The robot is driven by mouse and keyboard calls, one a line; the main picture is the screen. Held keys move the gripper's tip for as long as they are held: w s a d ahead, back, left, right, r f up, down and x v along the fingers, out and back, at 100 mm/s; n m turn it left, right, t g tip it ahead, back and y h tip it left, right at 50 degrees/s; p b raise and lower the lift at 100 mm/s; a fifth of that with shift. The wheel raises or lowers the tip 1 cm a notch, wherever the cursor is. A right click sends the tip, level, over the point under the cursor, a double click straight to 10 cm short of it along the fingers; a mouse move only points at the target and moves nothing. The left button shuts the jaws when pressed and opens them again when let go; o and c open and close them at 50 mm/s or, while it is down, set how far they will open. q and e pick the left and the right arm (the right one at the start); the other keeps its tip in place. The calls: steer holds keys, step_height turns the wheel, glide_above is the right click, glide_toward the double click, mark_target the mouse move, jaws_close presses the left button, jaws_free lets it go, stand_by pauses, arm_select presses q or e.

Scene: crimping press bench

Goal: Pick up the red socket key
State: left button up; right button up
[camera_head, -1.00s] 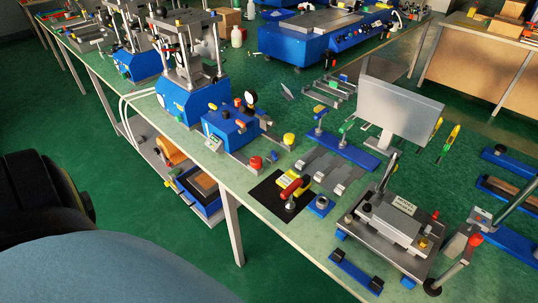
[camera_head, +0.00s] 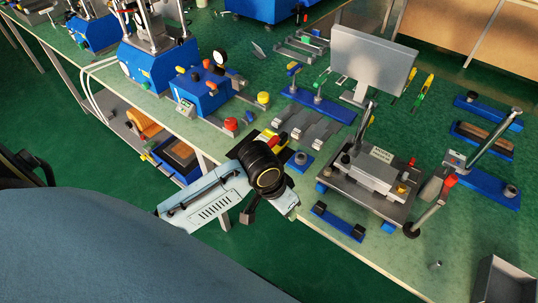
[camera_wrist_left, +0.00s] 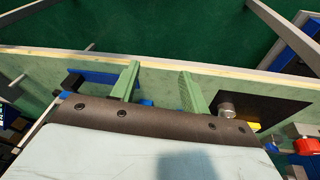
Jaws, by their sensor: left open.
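The red socket key (camera_head: 280,139) lies by a yellow block on a black mat near the front edge of the bench, partly hidden behind my left wrist in the head view. My left gripper (camera_head: 294,212) is just in front of it, at the bench's front edge. In the left wrist view my left gripper (camera_wrist_left: 158,86) is open, its two green fingers apart with nothing between them. A silver cylinder (camera_wrist_left: 228,110) stands right of the fingers, by the black mat (camera_wrist_left: 270,108); I cannot tell whether it belongs to the key. My right gripper is not in view.
A red stop button (camera_head: 231,124) and a blue pressure box (camera_head: 205,92) are left of the mat. Grey plates (camera_head: 310,128) lie behind, and a small blue block (camera_head: 299,161) is at right. A fixture with a lever (camera_head: 370,180) stands further right.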

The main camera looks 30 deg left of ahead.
arm_select(q)
step_height(320, 180, up, 3)
steer(key=w, duration=0.2)
steer(key=n+g+y, duration=0.2)
steer(key=n, duration=0.1)
glide_toward(269, 143)
steer(key=f, duration=0.2)
steer(key=f+b, duration=0.1)
steer(key=f, duration=0.3)
steer(key=shift+w+f+b, duration=0.15)
steer(key=shift+w+b, duration=0.2)
steer(key=shift+b, duration=0.05)
steer(key=f, duration=0.1)
steer(key=f+b, duration=0.1)
steer(key=f, duration=0.1)
steer(key=shift+s+d+f, duration=0.1)
steer(key=shift+s+f, duration=0.15)
steer(key=shift+f, duration=0.5)
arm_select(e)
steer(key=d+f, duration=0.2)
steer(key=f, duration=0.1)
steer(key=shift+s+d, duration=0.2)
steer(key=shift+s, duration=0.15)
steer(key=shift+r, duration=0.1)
arm_select(q)
jaws_close()
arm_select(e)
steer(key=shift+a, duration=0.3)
